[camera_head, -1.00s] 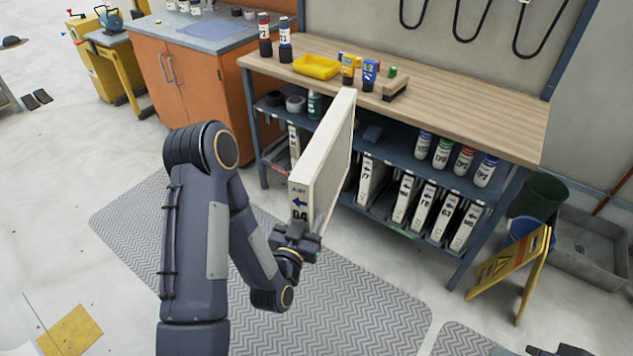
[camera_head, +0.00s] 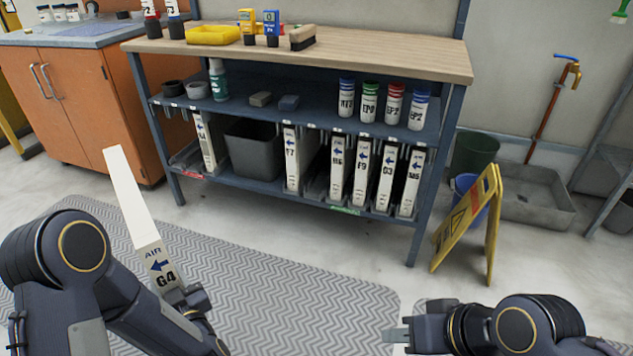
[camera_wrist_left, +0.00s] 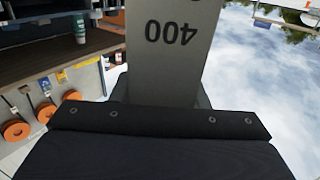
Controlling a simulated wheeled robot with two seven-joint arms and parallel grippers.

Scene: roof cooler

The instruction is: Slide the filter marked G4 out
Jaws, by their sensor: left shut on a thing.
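The filter marked G4 (camera_head: 141,220) is a tall, thin white panel with "AIR", a blue arrow and "G4" on its narrow edge. It stands upright, leaning slightly, in front of the shelf and clear of it. My left gripper (camera_head: 184,300) is shut on its lower end. In the left wrist view the filter's pale face (camera_wrist_left: 178,50) shows upside-down digits "400"; the fingertips are mostly hidden there. My right gripper (camera_head: 398,334) is at the bottom right, empty and far from the filter; its finger gap is not clear.
A workbench (camera_head: 330,52) has a lower shelf with several other marked filters (camera_head: 363,172), a dark grey bin (camera_head: 252,150) and bottles above. A yellow folding sign (camera_head: 468,222) stands right of it. An orange cabinet (camera_head: 95,110) stands left. The chevron mat (camera_head: 270,290) is clear.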

